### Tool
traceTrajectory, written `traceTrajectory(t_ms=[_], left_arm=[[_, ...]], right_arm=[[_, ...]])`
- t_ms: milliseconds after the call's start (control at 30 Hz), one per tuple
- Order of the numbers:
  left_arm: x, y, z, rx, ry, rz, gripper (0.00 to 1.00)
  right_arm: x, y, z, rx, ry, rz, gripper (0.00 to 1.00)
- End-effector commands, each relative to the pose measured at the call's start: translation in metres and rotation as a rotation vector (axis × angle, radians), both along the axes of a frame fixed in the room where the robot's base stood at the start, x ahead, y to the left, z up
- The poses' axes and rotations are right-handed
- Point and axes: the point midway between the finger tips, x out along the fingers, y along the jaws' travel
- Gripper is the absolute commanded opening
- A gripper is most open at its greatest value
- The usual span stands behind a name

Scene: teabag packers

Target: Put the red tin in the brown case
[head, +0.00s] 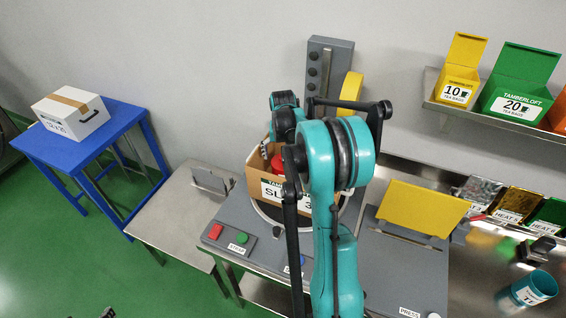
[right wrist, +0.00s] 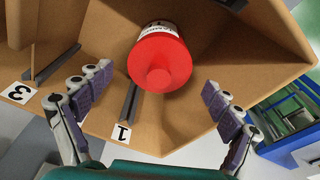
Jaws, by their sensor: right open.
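The brown case (head: 247,174) is an open cardboard box on the grey machine, partly hidden behind my right arm in the head view. The red tin (right wrist: 158,62), with a knobbed lid and white label, is inside the case walls in the right wrist view, beside a dark divider near the label 1. A bit of its red shows in the head view (head: 278,163). My right gripper (right wrist: 160,97) is open, with its fingers on either side of the tin and apart from it. A small dark piece at the head view's bottom-left edge may be my left gripper (head: 108,313); its jaws are unclear.
A white carton (head: 70,112) sits on a blue table (head: 128,114) at left. A steel table (head: 165,212) is beside the machine. A shelf holds yellow and green boxes.

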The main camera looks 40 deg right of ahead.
Motion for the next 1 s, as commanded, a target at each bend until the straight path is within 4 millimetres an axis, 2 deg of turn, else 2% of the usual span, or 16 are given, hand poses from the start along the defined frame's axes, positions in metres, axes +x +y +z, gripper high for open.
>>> traceTrajectory(t_ms=[100, 233, 367, 467, 533, 700, 900, 1000], left_arm=[[0.0, 0.0, 0.003, 0.0, 0.0, 0.0, 0.4], [0.0, 0.0, 0.005, 0.0, 0.0, 0.0, 0.4], [0.0, 0.0, 0.005, 0.0, 0.0, 0.0, 0.4], [0.0, 0.0, 0.004, 0.0, 0.0, 0.0, 0.4], [0.0, 0.0, 0.004, 0.0, 0.0, 0.0, 0.4], [0.0, 0.0, 0.004, 0.0, 0.0, 0.0, 0.4], [0.0, 0.0, 0.004, 0.0, 0.0, 0.0, 0.4], [0.0, 0.0, 0.004, 0.0, 0.0, 0.0, 0.4]], right_arm=[[-0.002, 0.002, 0.019, 0.0, 0.0, 0.0, 0.91], [-0.003, 0.005, 0.03, -0.001, -0.002, 0.003, 0.91], [-0.008, 0.029, 0.048, -0.013, -0.024, 0.046, 0.91], [-0.019, 0.068, 0.071, -0.033, -0.065, 0.117, 0.91], [-0.031, 0.102, 0.088, -0.052, -0.103, 0.183, 0.91], [-0.074, 0.179, 0.114, -0.093, -0.203, 0.343, 0.91], [-0.134, 0.251, 0.115, -0.134, -0.323, 0.524, 0.91], [-0.159, 0.275, 0.107, -0.148, -0.376, 0.597, 0.91]])
